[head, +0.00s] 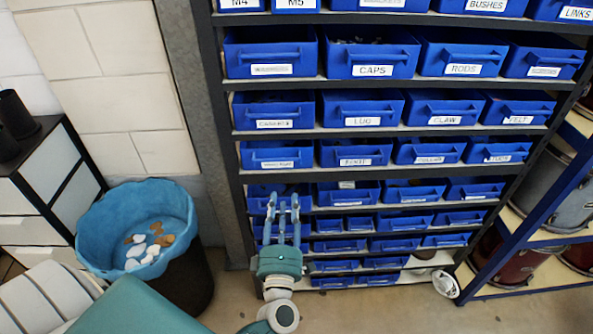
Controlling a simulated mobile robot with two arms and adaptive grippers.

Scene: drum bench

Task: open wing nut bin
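Blue bins with white labels fill the dark rack, and I cannot tell for sure which is the wing nut bin. One bin (278,152) at the left of the third full row has a label too small to read. My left gripper (283,200) is below it, fingers pointing up the picture, in front of a blue bin (258,190) at the rack's left. Its fingers stand apart with nothing seen between them. They partly hide that bin and smaller ones below it. Contact cannot be told. My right gripper is not in view.
The caps bin (372,59), lug bin (362,109) and claw bin (444,109) are in rows above. A blue-lined barrel (95,222) with pale and brown pieces stands left. A shelf with drums (560,190) is at right. Some floor (400,312) is clear in front.

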